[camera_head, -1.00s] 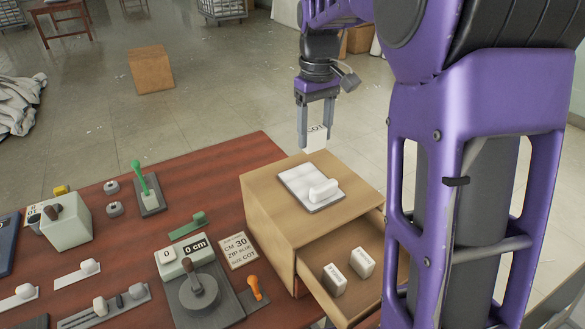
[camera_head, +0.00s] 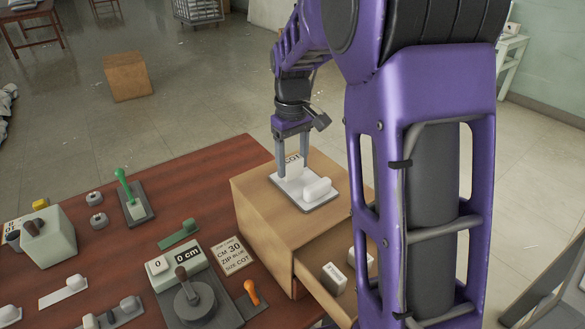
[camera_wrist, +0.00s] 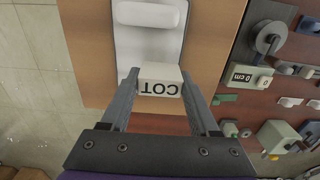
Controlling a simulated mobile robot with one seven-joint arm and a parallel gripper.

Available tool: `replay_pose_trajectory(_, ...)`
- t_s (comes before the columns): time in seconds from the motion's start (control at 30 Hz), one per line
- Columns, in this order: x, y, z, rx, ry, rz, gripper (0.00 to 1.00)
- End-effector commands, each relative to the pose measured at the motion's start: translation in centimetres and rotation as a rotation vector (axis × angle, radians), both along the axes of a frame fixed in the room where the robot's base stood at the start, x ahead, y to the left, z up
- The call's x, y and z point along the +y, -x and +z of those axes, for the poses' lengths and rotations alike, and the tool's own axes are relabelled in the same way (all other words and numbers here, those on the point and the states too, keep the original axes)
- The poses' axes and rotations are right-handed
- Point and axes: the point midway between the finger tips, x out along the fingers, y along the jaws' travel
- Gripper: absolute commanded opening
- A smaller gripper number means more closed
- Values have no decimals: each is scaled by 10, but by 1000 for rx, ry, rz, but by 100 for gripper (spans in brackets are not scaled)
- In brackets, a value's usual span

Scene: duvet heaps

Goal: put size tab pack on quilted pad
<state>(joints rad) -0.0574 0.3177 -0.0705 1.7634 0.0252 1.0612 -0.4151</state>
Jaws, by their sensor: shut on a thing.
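The size tab pack (camera_head: 292,161) is a small white block lettered COT. My gripper (camera_head: 293,174) is shut on it, one finger on each side. In the wrist view the pack (camera_wrist: 160,76) sits between the fingertips (camera_wrist: 158,84), its lettering upside down. The quilted pad (camera_head: 304,203) is a white pad in a grey tray on top of the wooden drawer box. A white roll (camera_head: 317,188) lies on its right part. The pack is over the pad's back left part beside the roll. I cannot tell whether it touches the pad (camera_wrist: 150,45).
The drawer box (camera_head: 262,222) has an open drawer holding white packs (camera_head: 334,278), partly hidden by my arm. On the red-brown table are a dial device (camera_head: 193,300), a green lever (camera_head: 128,190), an orange knob (camera_head: 252,292) and a label card (camera_head: 233,256).

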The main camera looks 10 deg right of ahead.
Motion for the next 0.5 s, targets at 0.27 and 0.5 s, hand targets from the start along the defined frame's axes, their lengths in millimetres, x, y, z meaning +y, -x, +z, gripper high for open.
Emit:
replay_pose_trajectory(0.27, 0, 0, -17, 0, 0, 0, 7)
replay_pose_trajectory(0.5, 0, 0, -20, 0, 0, 0, 65)
